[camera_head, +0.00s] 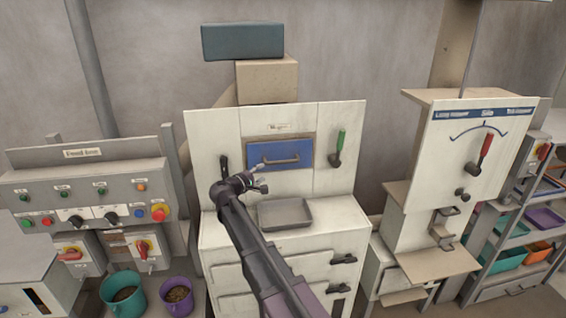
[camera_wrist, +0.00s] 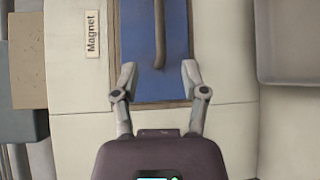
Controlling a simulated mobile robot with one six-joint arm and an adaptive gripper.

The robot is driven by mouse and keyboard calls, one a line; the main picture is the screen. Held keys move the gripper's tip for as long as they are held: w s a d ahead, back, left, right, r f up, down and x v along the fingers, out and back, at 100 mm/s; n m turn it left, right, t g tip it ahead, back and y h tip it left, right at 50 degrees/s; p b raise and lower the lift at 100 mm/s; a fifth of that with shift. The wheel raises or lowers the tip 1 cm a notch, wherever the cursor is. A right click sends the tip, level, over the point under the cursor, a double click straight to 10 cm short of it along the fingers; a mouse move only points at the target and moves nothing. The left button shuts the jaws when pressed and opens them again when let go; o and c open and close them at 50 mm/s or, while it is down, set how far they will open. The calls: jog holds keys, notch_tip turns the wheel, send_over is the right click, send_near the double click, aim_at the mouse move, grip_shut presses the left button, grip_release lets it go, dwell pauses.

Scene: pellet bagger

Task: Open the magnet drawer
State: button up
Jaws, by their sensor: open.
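The magnet drawer (camera_head: 265,156) is a blue front with a bar handle (camera_head: 281,161), set in the upper white cabinet under a "Magnet" label (camera_head: 279,127). Its front looks flush with the cabinet, so it appears shut. My gripper (camera_head: 261,178) is in front of its lower edge. In the wrist view the blue front (camera_wrist: 133,40) and grey handle (camera_wrist: 159,30) lie ahead, turned sideways. My gripper (camera_wrist: 159,73) is open and empty there. Its fingertips stand apart on either side of the handle's line, near one handle end. I cannot tell any contact.
A grey tray (camera_head: 285,213) sits on the ledge below the drawer. A green-handled lever (camera_head: 338,146) is right of the drawer, and a dark handle (camera_head: 224,165) is left of it. A control panel (camera_head: 85,190) stands at left, a lever cabinet (camera_head: 450,165) at right.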

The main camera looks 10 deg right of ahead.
aim_at(281, 163)
dwell(0.4)
jog(key=b+x, duration=0.2)
jog(key=x, duration=1.2)
jog(key=shift+c, duration=0.2)
jog(key=shift+s+a, duration=0.1)
grip_shut()
